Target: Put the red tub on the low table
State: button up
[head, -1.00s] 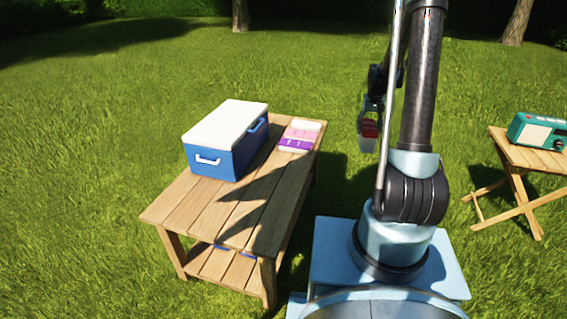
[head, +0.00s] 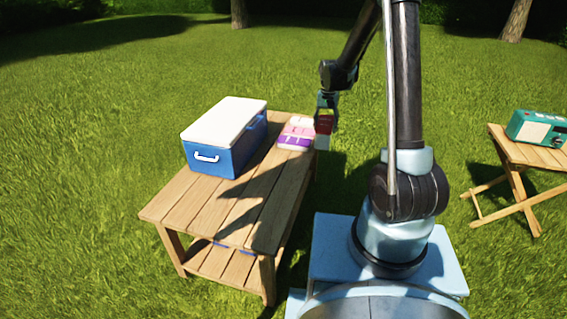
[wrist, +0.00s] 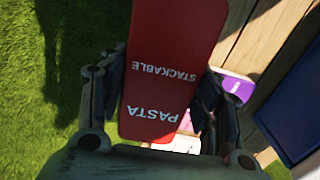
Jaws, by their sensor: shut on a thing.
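The red tub (head: 323,124) is held in my gripper (head: 327,110), just off the far right edge of the low wooden table (head: 205,205). In the wrist view the tub's red lid (wrist: 170,70) reads "PASTA" and "STACKABLE", and a finger of my gripper (wrist: 152,100) lies on each side of it. In the head view a paler lower part shows under the red. The tub appears to be above the grass, beside the table; its exact height is hard to tell.
Purple and pink tubs (head: 295,142) sit on the table's far right, close to the held tub. A blue cooler (head: 235,148) with a white lid stands left of them. The table's near half is clear. A teal radio (head: 536,128) stands on a folding stool (head: 505,145) at right.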

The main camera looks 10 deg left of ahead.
jog(key=s+a, duration=0.4)
jog(key=a, duration=0.4)
jog(key=s+a, duration=0.4)
jog(key=a, duration=0.3)
jog(key=shift+m, duration=0.4)
jog(key=shift+s+a+f, duration=0.1)
jog(key=shift+a+f, duration=0.05)
jog(key=shift+f, duration=2.35)
jog(key=shift+a+f, duration=0.15)
jog(key=shift+f, duration=2.3)
jog(key=o, duration=1.6)
jog(key=shift+c, duration=0.2)
